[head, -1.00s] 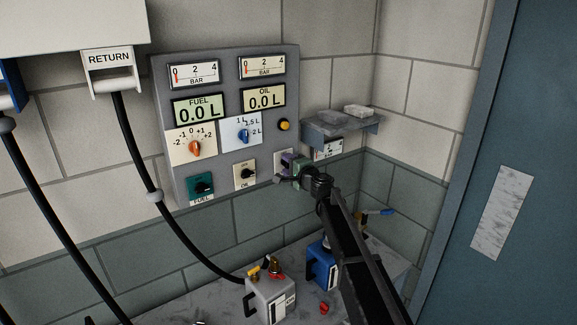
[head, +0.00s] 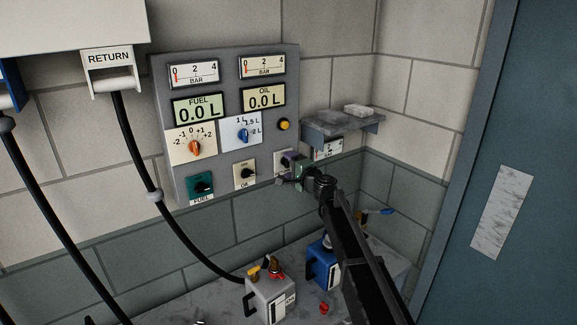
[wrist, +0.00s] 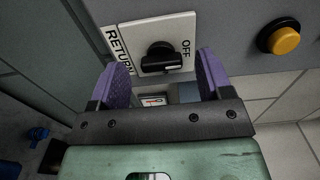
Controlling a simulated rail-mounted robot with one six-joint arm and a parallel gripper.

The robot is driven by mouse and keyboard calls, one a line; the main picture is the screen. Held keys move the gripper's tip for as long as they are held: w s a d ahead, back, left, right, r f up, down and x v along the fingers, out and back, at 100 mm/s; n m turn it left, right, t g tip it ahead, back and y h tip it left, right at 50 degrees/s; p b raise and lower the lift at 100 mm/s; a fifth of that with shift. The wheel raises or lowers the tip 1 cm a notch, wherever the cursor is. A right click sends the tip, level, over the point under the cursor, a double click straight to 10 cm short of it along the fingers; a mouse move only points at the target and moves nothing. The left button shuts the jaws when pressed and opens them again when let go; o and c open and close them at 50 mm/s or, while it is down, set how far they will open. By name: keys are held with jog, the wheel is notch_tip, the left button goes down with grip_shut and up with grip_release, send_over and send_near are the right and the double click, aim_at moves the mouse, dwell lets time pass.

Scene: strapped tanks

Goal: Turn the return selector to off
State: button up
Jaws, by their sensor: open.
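The return selector, a black knob (wrist: 160,57) on a white plate (wrist: 133,32), shows in the wrist view with RETURN along its left edge and OFF at its right. The knob's bar lies roughly level across the picture. My gripper (wrist: 163,75) is open, its two purple fingers on either side of and just short of the knob, apart from it. In the head view my gripper (head: 291,163) is at the lower right of the grey panel (head: 228,60), covering most of the selector plate (head: 279,155).
The fuel selector (head: 200,184) and oil selector (head: 244,173) sit left of my gripper. A yellow button (wrist: 284,41) is to the right in the wrist view. A small shelf (head: 345,125) juts out right of the panel. Tanks (head: 271,298) stand below.

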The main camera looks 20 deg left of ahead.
jog(key=v, duration=0.9)
jog(key=shift+d, duration=0.25)
jog(key=shift+s, duration=0.15)
jog(key=s+d+f+n+g+h, duration=0.2)
jog(key=s+d+f+n+g, duration=0.25)
jog(key=s, duration=0.25)
jog(key=s+d+f+n+g+h, duration=0.2)
jog(key=s+d+f+n+g, duration=0.15)
jog(key=s+f, duration=0.3)
jog(key=s+d+f+h+b, duration=0.1)
jog(key=s+d+f+h, duration=0.2)
jog(key=s+d, duration=0.3)
jog(key=s+d+f+m+g+h+b, duration=0.1)
jog(key=s+d+f+h, duration=0.2)
jog(key=d, duration=1.4)
jog(key=s+d+f+h+b, duration=0.1)
jog(key=s+d+f+h, duration=0.2)
jog(key=s+d, duration=0.6)
jog(key=d+h, duration=0.2)
jog(key=shift+d+f+m+g, duration=0.3)
jog(key=shift+f+g, duration=0.05)
jog(key=shift+g, duration=0.05)
